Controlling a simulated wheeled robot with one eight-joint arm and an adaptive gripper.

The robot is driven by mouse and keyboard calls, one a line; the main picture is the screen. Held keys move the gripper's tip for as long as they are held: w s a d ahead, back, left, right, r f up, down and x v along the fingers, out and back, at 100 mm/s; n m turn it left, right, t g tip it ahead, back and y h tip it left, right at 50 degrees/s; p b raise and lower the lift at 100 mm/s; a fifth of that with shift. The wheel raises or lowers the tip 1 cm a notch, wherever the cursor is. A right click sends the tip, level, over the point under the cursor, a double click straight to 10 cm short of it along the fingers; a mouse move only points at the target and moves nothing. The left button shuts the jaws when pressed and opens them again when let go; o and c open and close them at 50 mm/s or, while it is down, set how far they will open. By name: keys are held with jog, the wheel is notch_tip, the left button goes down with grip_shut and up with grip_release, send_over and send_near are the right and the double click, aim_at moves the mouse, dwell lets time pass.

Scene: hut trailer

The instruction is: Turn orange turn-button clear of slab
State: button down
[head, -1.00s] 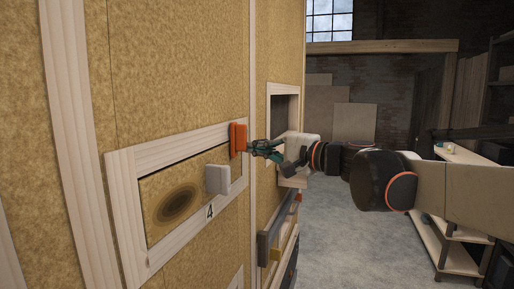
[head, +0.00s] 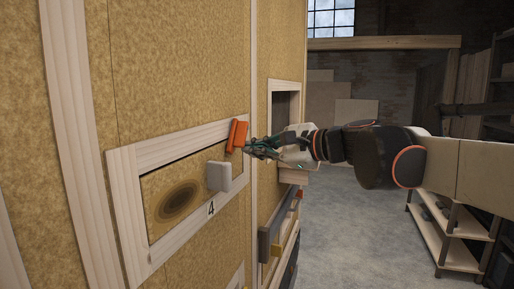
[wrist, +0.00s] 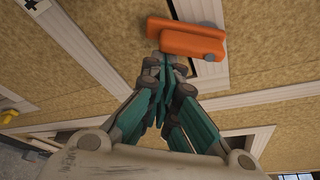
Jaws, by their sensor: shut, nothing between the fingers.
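The orange turn-button (head: 237,136) sits on the pale wood frame at the slab's upper right corner in the head view. It leans, top to the right, and its lower end reaches the slab's upper edge.
The pale frame (head: 128,217) surrounds the slab, with a "4" below. To the right are an open recess (head: 287,100), a grey bar handle (head: 268,228) and low shelving (head: 455,225). The floor (head: 345,225) between is clear.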

aim_at(234, 143)
jog(key=s+m+g, duration=0.1)
jog(key=m, duration=0.1)
jog(key=s+r+m+g, duration=0.1)
jog(key=m, duration=0.1)
jog(key=s+a+m+g, duration=0.1)
jog(key=m, duration=0.1)
jog(key=shift+r, duration=0.2)
jog(key=shift+r+p, duration=0.15)
jog(key=shift+p, duration=0.15)
jog(key=shift+r+p, duration=0.4)
jog(key=shift+r, duration=0.15)
jog(key=shift+w+r, duration=0.15)
jog(key=shift+r, duration=0.05)
